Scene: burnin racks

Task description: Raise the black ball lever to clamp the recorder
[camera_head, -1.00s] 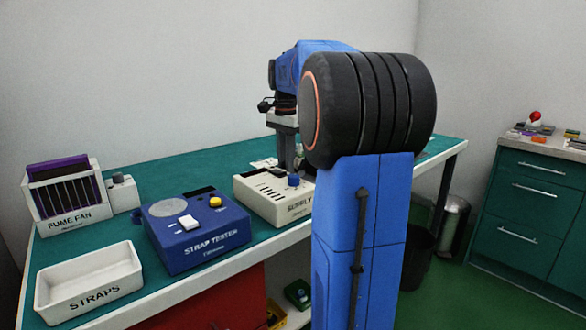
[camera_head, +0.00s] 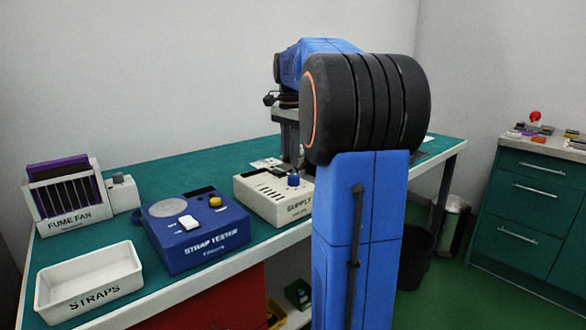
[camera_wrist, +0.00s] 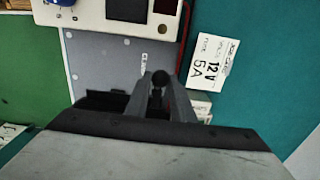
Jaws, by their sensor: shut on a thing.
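In the wrist view, the black ball (camera_wrist: 160,78) of the lever sits between the fingertips of my gripper (camera_wrist: 161,86), which is shut on it. The lever's stem runs down between the fingers and is mostly hidden. A grey plate (camera_wrist: 105,62) with partly covered lettering lies under the fingers. Dark parts (camera_wrist: 100,100) show beside the left finger; I cannot tell whether they belong to the recorder. In the head view, my arm hides the gripper's tips, the lever and the clamp.
A cream supply box (camera_head: 265,197) adjoins the grey plate. A white job card (camera_wrist: 213,62) reading 12V 5A lies to the right on the green bench. The blue strap tester (camera_head: 195,240), straps tray (camera_head: 90,285) and fume fan rack (camera_head: 68,200) stand further left.

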